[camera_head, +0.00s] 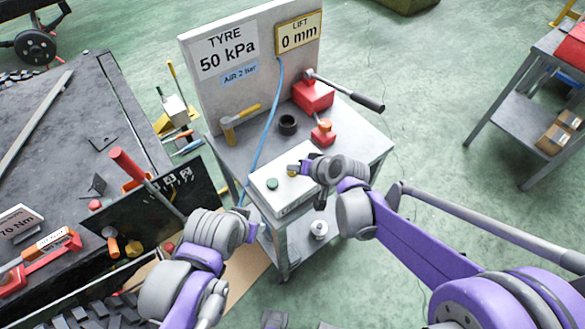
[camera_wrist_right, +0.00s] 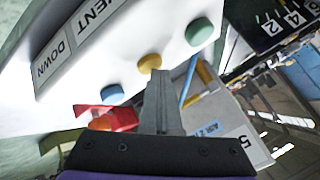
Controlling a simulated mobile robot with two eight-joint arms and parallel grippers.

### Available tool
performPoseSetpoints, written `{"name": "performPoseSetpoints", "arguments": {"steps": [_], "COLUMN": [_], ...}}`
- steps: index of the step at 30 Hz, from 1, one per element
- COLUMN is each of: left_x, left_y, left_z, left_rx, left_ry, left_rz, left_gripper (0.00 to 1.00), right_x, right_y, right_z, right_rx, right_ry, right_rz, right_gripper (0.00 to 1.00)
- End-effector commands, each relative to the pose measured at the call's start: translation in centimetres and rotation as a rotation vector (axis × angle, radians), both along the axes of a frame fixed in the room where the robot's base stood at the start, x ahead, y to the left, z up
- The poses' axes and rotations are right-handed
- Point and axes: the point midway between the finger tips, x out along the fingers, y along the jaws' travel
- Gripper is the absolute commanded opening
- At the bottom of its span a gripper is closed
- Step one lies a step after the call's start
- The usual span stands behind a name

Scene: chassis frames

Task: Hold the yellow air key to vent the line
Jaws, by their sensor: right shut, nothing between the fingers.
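A white control box (camera_head: 262,194) sits on the front of the grey cart. Its yellow key (camera_head: 291,170) lies between a green key (camera_head: 272,183) and a blue key, which is clear in the right wrist view (camera_wrist_right: 113,93). My right gripper (camera_head: 298,168) is shut and empty, its fingertips at the yellow key. In the right wrist view the shut fingers (camera_wrist_right: 158,75) overlap the lower edge of the yellow key (camera_wrist_right: 149,61); they look touching, but how far it is pressed cannot be told. My left gripper (camera_head: 252,231) is in front of the cart, its fingers unclear.
The cart's back panel (camera_head: 200,85) reads TYRE 50 kPa, AIR 2 bar and LIFT 0 mm. A blue hose (camera_head: 266,125) runs down past the box. A hammer (camera_head: 240,122), black ring (camera_head: 288,124) and red jack (camera_head: 314,96) with a long handle stand behind it.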

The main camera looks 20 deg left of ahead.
Motion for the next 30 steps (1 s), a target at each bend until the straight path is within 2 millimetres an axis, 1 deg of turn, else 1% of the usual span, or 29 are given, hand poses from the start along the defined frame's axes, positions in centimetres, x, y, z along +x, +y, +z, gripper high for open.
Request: {"name": "performPoseSetpoints", "arguments": {"steps": [24, 30], "left_x": [0.00, 0.16], "left_y": [0.00, 0.00], "left_z": [0.01, 0.53], "left_rx": [0.000, 0.000], "left_ry": [0.000, -0.003], "left_rz": [0.000, 0.000], "left_gripper": [0.50, 0.50], "right_x": [-0.03, -0.01], "right_y": [0.01, 0.00], "right_z": [-0.01, 0.72], "right_rx": [0.000, -0.001], "right_ry": [0.001, 0.000], "right_rz": [0.001, 0.001], "right_gripper": [0.00, 0.00]}}
